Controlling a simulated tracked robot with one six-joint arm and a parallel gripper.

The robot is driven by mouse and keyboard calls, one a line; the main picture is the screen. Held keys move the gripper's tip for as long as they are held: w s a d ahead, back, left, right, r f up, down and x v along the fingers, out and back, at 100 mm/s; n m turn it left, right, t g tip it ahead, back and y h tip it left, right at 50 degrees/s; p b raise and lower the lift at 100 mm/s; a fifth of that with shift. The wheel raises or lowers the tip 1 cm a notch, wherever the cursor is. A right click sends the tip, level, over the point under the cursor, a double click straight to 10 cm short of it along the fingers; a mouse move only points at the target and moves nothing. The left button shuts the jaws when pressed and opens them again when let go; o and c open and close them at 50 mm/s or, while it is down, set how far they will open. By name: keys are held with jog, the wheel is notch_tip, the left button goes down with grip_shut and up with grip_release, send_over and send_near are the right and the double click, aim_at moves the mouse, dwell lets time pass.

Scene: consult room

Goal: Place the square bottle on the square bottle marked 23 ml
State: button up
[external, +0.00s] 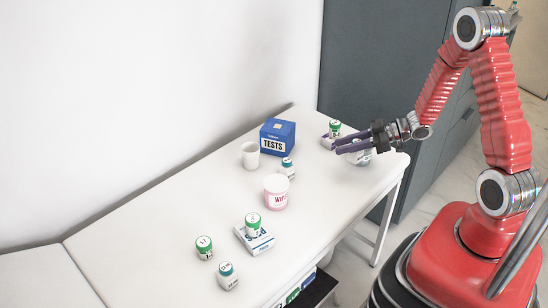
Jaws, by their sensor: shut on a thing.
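My gripper (333,142) is at the far right end of the white table, with its purple fingers pointing left. It is shut on a small white bottle with a green cap (335,127), which looks upright; the fingers hide part of its lower body. Other small bottles stand on the table: a green-capped one (204,248) and a teal-capped one (228,276) at the front left, a green-capped one (252,225) on a flat box, and a teal-capped one (287,168) near the middle. The 23 ml marking is too small to read on any of them.
A blue TESTS box (277,137), a white cup (250,155) and a pink-and-white wipes tub (276,192) stand mid-table. The flat white-and-blue box (262,243) lies in front. A whitish round item (361,158) sits below my gripper near the table's right edge.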

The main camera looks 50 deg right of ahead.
jog(key=s+a+r+n+g+y, duration=0.1)
jog(key=a+r+n+g, duration=0.1)
jog(key=a, duration=1.7)
jog(key=s+a+r+n+g+y, duration=0.1)
jog(key=a+r+n+g+y, duration=0.1)
jog(key=a, duration=1.8)
jog(key=a+r+n+g+y, duration=0.2)
jog(key=a+r+n+g, duration=0.2)
jog(key=a, duration=1.6)
jog(key=shift+s+a+r+n+g, duration=0.25)
jog(key=shift+s+n+g, duration=0.15)
jog(key=shift+n+g, duration=0.75)
notch_tip(320, 180, down, 6)
jog(key=shift+f, duration=0.15)
